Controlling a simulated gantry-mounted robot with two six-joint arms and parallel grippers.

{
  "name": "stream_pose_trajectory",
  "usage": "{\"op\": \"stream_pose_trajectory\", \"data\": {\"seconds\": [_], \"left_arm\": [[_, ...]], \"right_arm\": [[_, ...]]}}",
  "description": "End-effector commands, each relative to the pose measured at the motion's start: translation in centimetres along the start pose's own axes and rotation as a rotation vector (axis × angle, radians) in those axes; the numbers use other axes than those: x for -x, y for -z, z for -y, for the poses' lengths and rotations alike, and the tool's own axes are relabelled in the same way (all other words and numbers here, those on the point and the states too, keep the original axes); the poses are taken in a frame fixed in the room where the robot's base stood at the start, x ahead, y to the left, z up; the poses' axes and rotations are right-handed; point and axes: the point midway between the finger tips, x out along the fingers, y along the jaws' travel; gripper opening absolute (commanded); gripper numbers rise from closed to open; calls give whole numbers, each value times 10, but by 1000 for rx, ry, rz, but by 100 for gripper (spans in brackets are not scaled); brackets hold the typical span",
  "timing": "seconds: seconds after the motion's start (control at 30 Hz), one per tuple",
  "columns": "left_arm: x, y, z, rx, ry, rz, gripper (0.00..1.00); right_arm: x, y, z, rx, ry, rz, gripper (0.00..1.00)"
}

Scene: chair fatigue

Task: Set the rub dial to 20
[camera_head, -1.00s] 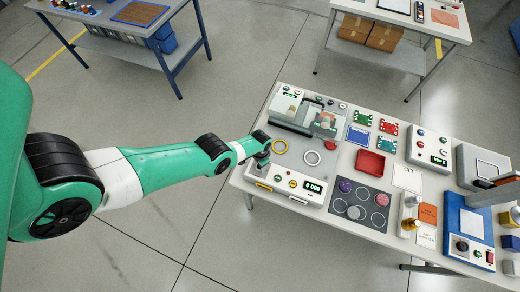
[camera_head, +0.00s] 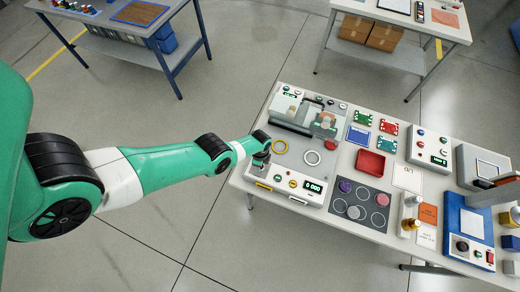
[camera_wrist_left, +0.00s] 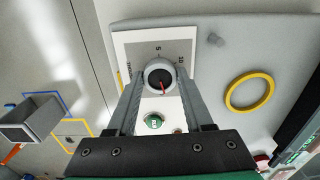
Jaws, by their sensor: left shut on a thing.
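The numbers 5 and 10 are readable on the far side of the scale; other marks are partly hidden by my fingers. The red pointer points toward my palm, slightly right. My left gripper (camera_wrist_left: 160,80) is shut on the dial, one finger on each side. In the head view, my left gripper (camera_head: 261,160) covers the dial at the machine's left front corner. My right gripper is not in view.
A green button (camera_wrist_left: 154,121) sits between the dial and my palm. A yellow ring (camera_wrist_left: 249,93) lies to the right on the machine top.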

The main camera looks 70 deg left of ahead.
Motion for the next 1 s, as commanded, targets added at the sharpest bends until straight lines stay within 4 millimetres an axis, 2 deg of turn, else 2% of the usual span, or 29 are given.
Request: {"op": "stream_pose_trajectory", "data": {"seconds": [0.4,0.97,1.0], "left_arm": [[0,0,0,-209,0,0,0],[0,0,0,-240,0,1,0],[0,0,0,-240,0,1,59]], "right_arm": [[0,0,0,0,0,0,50],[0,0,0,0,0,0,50],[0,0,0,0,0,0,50]]}}
